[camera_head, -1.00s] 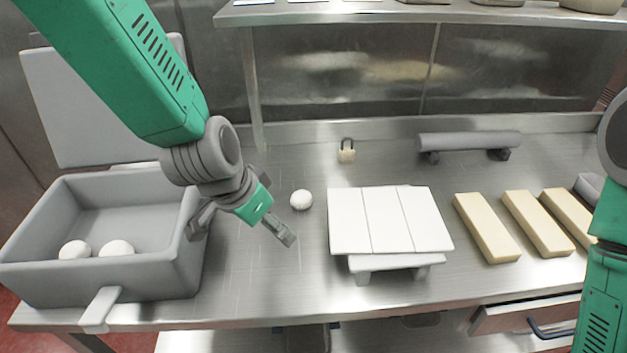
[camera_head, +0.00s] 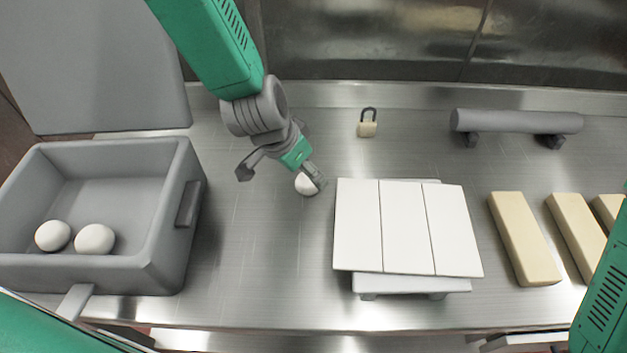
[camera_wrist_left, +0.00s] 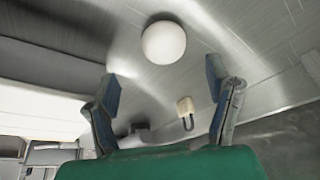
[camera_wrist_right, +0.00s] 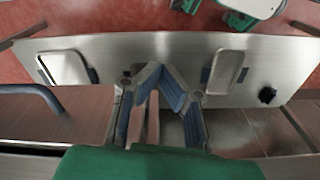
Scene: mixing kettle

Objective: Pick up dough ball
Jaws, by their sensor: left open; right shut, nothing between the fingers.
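A white dough ball (camera_head: 305,187) lies on the steel table between the grey bin and the white slabs. My left gripper (camera_head: 281,173) is open above the table, with one finger partly covering the ball from the head camera. In the left wrist view the ball (camera_wrist_left: 163,42) lies beyond the two spread fingers (camera_wrist_left: 163,85), with nothing between them. Two more dough balls (camera_head: 94,239) (camera_head: 53,235) sit in the grey bin (camera_head: 162,225) at the left. My right gripper (camera_wrist_right: 156,70) is shut and empty in the right wrist view; the head view does not show its fingers.
White slabs (camera_head: 406,228) lie on a small stand right of the ball. A padlock (camera_head: 367,129) and a grey roller (camera_head: 516,121) are at the back. Several beige blocks (camera_head: 524,238) lie at the right. The table in front of the ball is clear.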

